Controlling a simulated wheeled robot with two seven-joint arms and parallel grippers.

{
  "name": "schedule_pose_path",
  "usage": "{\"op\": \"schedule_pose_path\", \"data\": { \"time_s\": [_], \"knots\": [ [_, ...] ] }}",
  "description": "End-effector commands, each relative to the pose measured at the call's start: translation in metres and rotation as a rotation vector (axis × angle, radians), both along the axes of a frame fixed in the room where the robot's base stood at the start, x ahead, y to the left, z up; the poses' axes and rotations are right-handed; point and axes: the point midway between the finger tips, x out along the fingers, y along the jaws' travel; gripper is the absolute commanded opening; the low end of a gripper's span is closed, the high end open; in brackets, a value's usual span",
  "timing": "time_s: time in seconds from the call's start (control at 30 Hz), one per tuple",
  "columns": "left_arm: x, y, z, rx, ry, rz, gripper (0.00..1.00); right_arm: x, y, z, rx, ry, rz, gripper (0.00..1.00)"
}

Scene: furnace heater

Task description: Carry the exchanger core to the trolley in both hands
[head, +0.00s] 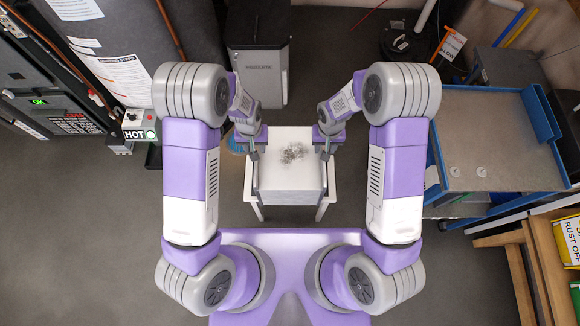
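A pale box-shaped block, which looks like the exchanger core (290,178), is in the middle of the head view, with a dark grey speckled patch on its top. It appears to rest on a small white table (258,212) whose legs show below it. My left gripper (253,150) is at the block's far left edge and my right gripper (327,150) at its far right edge. The fingers are small and partly hidden, so I cannot tell whether they grip it. The trolley (490,125), with a grey-brown top and blue rims, stands to the right, beyond my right arm.
A grey cabinet (257,70) stands behind the table. Two small clear items (482,171) lie on the trolley top. A wooden bench (545,260) is at lower right. Floor at lower left is clear.

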Motion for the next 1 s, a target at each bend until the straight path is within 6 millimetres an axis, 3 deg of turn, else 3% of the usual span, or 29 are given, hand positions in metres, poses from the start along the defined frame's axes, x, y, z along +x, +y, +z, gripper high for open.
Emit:
{"op": "schedule_pose_path", "data": {
  "time_s": [0.1,0.3,0.63,0.67,0.93,1.0],
  "knots": [
    [-0.001,0.0,-0.02,0.001,0.004,0.001,0.43,-0.001,-0.001,-0.02,-0.001,0.003,0.0,0.43],
    [0.0,0.0,-0.038,0.0,0.002,0.0,0.43,0.0,0.0,-0.038,0.0,0.0,0.0,0.43],
    [0.0,0.0,-0.041,-0.001,-0.001,0.0,0.43,0.0,0.0,-0.041,0.001,-0.001,0.0,0.43],
    [0.0,0.0,-0.041,-0.001,-0.001,0.0,0.41,0.0,0.0,-0.041,0.001,-0.001,0.0,0.41],
    [0.0,0.0,-0.041,-0.001,0.0,0.0,0.0,0.0,0.0,-0.041,0.001,-0.001,0.0,0.0],
    [0.0,0.0,-0.041,-0.001,0.0,0.0,0.0,0.0,0.0,-0.041,0.001,-0.001,0.0,0.0]
  ]
}}
